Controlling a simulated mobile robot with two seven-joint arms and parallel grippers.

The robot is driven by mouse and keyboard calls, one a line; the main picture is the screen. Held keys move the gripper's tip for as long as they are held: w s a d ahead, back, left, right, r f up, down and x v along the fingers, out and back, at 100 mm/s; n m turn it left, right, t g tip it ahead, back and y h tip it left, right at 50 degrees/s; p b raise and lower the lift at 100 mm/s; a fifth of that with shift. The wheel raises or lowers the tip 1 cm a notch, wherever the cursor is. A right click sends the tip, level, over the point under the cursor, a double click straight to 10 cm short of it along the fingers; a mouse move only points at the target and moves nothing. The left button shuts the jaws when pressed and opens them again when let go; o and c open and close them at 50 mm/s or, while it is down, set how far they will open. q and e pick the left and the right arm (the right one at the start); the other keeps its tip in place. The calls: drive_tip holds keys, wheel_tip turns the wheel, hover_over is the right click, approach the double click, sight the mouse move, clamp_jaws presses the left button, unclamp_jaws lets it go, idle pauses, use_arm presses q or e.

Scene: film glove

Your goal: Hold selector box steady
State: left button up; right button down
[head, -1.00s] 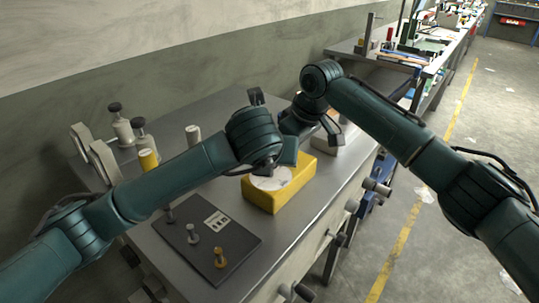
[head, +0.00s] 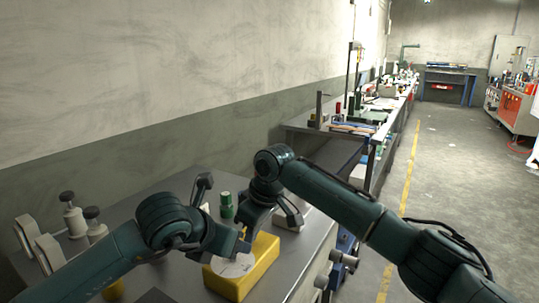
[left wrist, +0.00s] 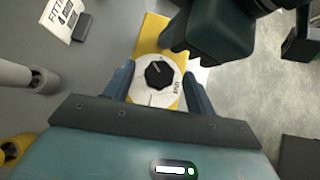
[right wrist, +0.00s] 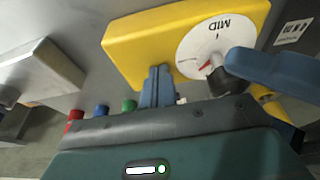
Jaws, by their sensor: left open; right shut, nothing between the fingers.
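The yellow selector box (head: 262,262) sits on the grey bench, with a white round dial (head: 235,266) on top. In the left wrist view the dial (left wrist: 152,97) carries a black knob (left wrist: 159,74). My left gripper (left wrist: 158,80) is open, with one finger on each side of the dial; I cannot tell whether they touch it. In the right wrist view the dial (right wrist: 205,50) reads MID near a red pointer mark, and a left finger is close to it. My right gripper (right wrist: 158,72) is shut and empty, fingertips at the side of the yellow box (right wrist: 150,45).
Red (right wrist: 75,120), blue (right wrist: 101,109) and green (right wrist: 128,105) posts stand near the box. A long cluttered bench runs behind, with open floor to the right.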

use_arm(q)
drive_tip(key=m+g+h, duration=0.1)
drive_tip(key=m, duration=0.1)
drive_tip(key=m+g+h, duration=0.1)
drive_tip(key=m, duration=0.1)
drive_tip(key=m+g+h, duration=0.1)
drive_tip(key=shift+w+a+m, duration=0.25)
drive_tip(key=shift+w+m, duration=0.05)
drive_tip(key=shift+m, duration=0.1)
drive_tip(key=m+g, duration=0.1)
drive_tip(key=m, duration=0.1)
drive_tip(key=m+g+h, duration=0.1)
drive_tip(key=m+g, duration=0.2)
drive_tip(key=shift+w+m+g, duration=0.3)
drive_tip(key=shift+w+m, duration=0.05)
drive_tip(key=shift+m, duration=0.05)
drive_tip(key=v, duration=1.2)
drive_tip(key=s+d+r+m+t+h, duration=0.1)
drive_tip(key=d+r+t+h, duration=0.3)
drive_tip(key=d, duration=0.4)
drive_tip(key=s+d+r+m+t+h, duration=0.1)
drive_tip(key=s+d+r+t+h, duration=0.2)
drive_tip(key=d+r+h, duration=0.4)
drive_tip(key=shift+s+d+r+m+t, duration=0.15)
drive_tip(key=shift+s+d+m+t, duration=0.25)
drive_tip(key=shift+d, duration=0.7)
drive_tip(key=shift+w, duration=0.1)
drive_tip(key=shift+w, duration=0.1)
